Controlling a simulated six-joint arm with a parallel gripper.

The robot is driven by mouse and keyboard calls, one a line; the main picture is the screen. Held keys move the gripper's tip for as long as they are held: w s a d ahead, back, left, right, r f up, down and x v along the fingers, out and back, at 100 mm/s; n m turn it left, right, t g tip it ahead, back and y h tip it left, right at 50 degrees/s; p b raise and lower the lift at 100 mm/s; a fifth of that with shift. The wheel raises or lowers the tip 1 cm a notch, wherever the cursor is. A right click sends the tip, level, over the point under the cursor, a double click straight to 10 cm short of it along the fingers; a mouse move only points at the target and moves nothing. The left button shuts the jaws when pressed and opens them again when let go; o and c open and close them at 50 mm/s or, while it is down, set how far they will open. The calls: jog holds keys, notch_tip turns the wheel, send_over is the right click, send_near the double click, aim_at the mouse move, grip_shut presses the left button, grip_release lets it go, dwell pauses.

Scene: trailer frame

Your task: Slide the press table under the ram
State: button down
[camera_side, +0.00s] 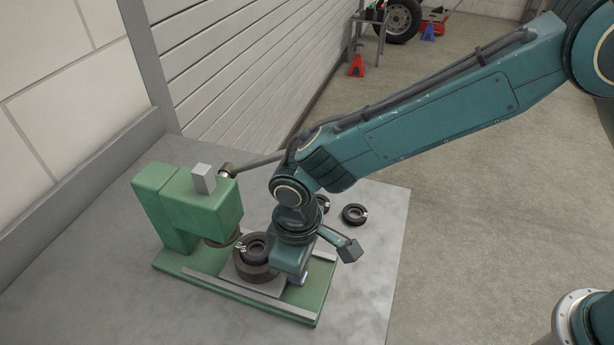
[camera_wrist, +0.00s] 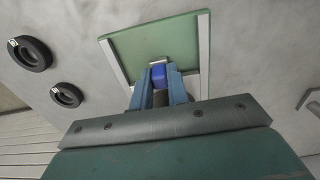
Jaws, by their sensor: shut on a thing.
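The green press (camera_side: 190,210) stands on the bench at the left in the side view, its head overhanging the base. The dark ram end (camera_side: 222,241) shows under the head. The grey press table (camera_side: 264,287) sits between the rails, right of the ram, with a dark round holder and ring (camera_side: 254,248) on it. My gripper (camera_side: 287,276) points down at the table's right end. In the wrist view my gripper (camera_wrist: 159,90) is shut on a blue block (camera_wrist: 159,76), seemingly the table's handle. My wrist partly hides the table and the grip.
Pale rails (camera_side: 232,291) run along the green base (camera_side: 315,300). Loose dark rings (camera_side: 354,214) lie on the bench (camera_side: 385,235) behind my gripper, also in the wrist view (camera_wrist: 29,53). A grey rod (camera_side: 255,161) extends right from the press head towards my arm. A slatted wall stands behind.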

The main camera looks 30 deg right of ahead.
jog(key=shift+w+a, duration=0.95)
jog(key=shift+a, duration=0.05)
jog(key=c, duration=1.4)
grip_release()
jog(key=shift+o, duration=0.2)
jog(key=shift+s+d, duration=0.15)
jog(key=shift+d, duration=0.05)
